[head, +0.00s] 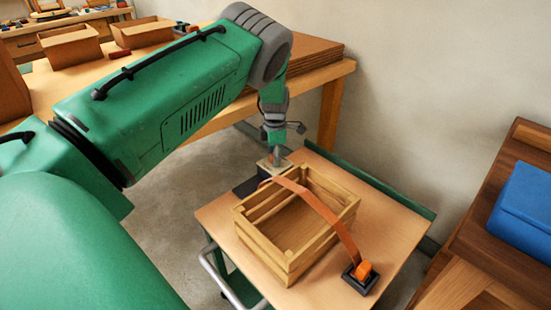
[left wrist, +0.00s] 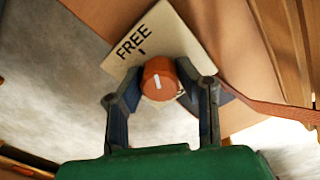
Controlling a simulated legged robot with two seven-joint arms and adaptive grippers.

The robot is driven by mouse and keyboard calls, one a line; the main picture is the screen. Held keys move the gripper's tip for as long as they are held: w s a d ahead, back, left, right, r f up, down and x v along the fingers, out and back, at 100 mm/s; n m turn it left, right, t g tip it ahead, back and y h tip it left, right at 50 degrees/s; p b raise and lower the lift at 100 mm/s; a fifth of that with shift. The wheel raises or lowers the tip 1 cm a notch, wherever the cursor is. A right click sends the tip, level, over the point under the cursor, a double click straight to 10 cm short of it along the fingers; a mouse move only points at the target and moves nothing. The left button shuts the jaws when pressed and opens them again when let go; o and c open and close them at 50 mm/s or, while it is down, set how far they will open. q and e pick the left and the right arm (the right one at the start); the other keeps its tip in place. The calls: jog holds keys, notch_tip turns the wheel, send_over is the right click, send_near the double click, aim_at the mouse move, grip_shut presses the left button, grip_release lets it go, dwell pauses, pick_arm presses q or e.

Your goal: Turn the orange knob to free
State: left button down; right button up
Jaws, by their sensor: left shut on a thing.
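The orange knob (left wrist: 160,78) sits between the two fingers of my left gripper (left wrist: 161,86) in the left wrist view. The fingers are shut on its sides. A pale plate (left wrist: 180,38) behind the knob reads FREE with a short black tick. In the head view my left gripper (head: 276,146) points down at the plate at the cart's far edge, and mostly hides the knob. My right gripper is not in view.
An orange strap (head: 326,212) arches over an open wooden crate (head: 262,254) on the cart top (head: 212,215). Its near end meets a black block with an orange part (head: 362,272). A workbench (head: 313,78) stands behind, and a blue box (head: 525,205) is at right.

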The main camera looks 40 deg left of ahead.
pick_arm(q)
jog(key=n, duration=0.5)
jog(key=shift+w+r+n, duration=0.2)
jog(key=shift+w+n, duration=0.05)
jog(key=shift+n, duration=0.15)
dwell(0.4)
jog(key=c, duration=1.2)
grip_release()
jog(key=shift+f, duration=0.1)
jog(key=shift+s, duration=0.1)
jog(key=shift+r, duration=0.35)
notch_tip(320, 180, up, 11)
jog(key=shift+a+r, duration=0.1)
